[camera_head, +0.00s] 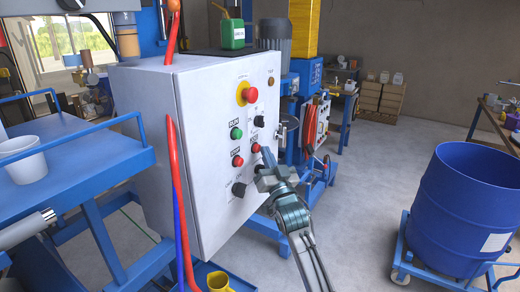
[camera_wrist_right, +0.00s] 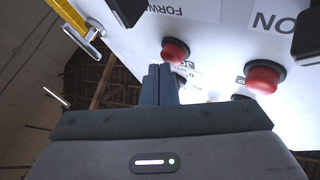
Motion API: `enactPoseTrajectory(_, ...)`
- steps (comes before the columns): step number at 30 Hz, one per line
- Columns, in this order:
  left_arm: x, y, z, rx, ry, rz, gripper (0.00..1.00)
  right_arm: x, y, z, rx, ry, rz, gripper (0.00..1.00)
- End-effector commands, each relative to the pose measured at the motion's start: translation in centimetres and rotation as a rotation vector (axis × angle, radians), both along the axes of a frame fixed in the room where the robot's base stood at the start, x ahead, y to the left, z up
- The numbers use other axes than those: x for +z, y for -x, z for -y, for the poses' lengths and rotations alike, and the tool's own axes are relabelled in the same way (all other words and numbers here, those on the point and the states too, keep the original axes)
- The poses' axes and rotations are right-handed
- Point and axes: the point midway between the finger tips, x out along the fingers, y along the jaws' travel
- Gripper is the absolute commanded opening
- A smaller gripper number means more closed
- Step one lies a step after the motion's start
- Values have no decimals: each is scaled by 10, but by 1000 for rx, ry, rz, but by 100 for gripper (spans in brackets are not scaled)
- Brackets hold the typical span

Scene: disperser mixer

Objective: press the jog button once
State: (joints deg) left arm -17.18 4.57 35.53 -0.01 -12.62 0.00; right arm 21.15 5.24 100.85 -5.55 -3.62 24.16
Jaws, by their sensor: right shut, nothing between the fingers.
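The white control panel (camera_head: 205,100) stands upright left of centre in the head view. The red jog button (camera_head: 255,148) is on its right side, below a small label. A green button (camera_head: 236,132) and another red button (camera_head: 238,160) are to its left. My right gripper (camera_head: 266,158) is shut and empty, its tips just below and right of the jog button. In the wrist view the gripper's closed fingers (camera_wrist_right: 160,84) point up at the panel. The jog button (camera_wrist_right: 175,50) shows just beyond the tips; I cannot tell whether they touch. My left gripper is not identifiable.
A large red stop button (camera_head: 250,95) on a yellow disc and a black knob (camera_head: 259,121) sit above the jog button. Another black knob (camera_head: 239,189) is lower left. A blue drum (camera_head: 465,205) stands at right.

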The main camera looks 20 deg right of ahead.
Motion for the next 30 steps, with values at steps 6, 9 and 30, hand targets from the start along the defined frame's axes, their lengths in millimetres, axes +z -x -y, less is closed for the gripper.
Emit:
enactPoseTrajectory(6,3,0,0,0,0,0,33,1,-2,-2,0,-1,1,0)
enactPoseTrajectory(9,4,0,0,0,0,0,33,1,-3,-3,0,-1,2,0)
enactPoseTrajectory(30,-12,0,0,0,0,0,33,-3,6,4,0,2,2,0)
